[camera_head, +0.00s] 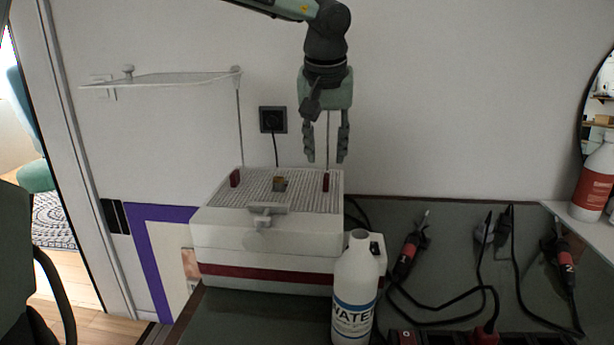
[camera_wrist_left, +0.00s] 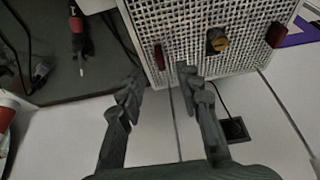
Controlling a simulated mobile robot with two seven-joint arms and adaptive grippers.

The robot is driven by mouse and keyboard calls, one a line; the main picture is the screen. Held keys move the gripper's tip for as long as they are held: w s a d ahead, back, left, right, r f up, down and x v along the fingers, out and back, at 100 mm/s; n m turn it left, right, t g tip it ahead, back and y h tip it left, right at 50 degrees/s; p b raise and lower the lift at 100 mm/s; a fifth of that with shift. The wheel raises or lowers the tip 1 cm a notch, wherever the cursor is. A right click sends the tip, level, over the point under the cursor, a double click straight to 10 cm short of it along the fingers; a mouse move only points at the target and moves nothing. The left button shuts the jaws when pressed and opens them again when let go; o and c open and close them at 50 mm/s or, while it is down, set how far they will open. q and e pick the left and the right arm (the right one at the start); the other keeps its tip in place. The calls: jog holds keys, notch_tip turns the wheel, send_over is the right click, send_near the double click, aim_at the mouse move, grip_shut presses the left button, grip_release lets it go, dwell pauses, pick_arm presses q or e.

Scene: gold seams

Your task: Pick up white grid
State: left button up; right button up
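The white grid (camera_head: 305,192) is a perforated plate on top of a white box with a red stripe (camera_head: 262,243). A small dark block with an orange-brown part (camera_head: 280,184) and two red pieces (camera_head: 326,182) are on the grid. The left wrist view shows the grid (camera_wrist_left: 195,22) at the top, with the dark block (camera_wrist_left: 217,41) and red pieces (camera_wrist_left: 276,35). My left gripper (camera_head: 326,156) hangs fingers down near the grid's right back side, apart from it. Its fingers (camera_wrist_left: 158,80) are spread and empty. My right gripper is not in view.
A white WATER bottle (camera_head: 355,290) stands before the box's right front corner. Soldering irons (camera_head: 408,254) and black cables lie to the right on the dark table (camera_head: 450,235). A clear panel (camera_head: 165,79) is raised at left, with thin rods near the grid.

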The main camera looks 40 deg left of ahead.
aim_at(326, 177)
pick_arm(q)
jog(key=x, duration=0.2)
jog(key=shift+w+a+f, duration=0.15)
jog(key=shift+w+f, duration=0.1)
jog(key=shift+f, duration=0.05)
jog(key=x, duration=0.5)
jog(key=shift+w+r+p, duration=0.1)
jog(key=shift+p, duration=0.3)
grip_shut()
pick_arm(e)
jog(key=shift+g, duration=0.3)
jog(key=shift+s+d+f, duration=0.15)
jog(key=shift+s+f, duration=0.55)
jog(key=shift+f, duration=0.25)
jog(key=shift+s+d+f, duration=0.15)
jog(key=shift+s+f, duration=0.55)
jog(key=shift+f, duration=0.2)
